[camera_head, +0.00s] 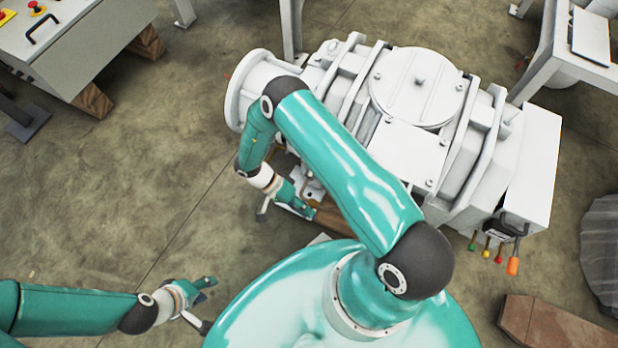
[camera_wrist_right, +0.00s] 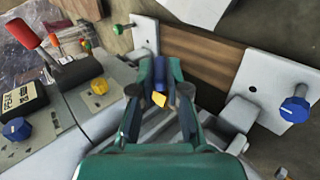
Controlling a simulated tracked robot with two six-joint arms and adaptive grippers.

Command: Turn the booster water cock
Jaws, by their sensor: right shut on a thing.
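My right gripper (camera_head: 306,210) reaches down beside the near left side of the white vacuum pump (camera_head: 400,150). In the right wrist view, its teal fingers (camera_wrist_right: 160,98) are closed around a small yellow piece (camera_wrist_right: 159,99). A dark blue part (camera_wrist_right: 158,74) shows just behind it, between the fingers. I take this held piece to be the cock, but the fingers hide most of its shape. My left gripper (camera_head: 208,289) is over the floor at lower left, apart from the pump, with its fingers spread and empty.
Coloured handles (camera_head: 512,265) hang at the pump's right end. A control cabinet (camera_head: 70,45) stands upper left.

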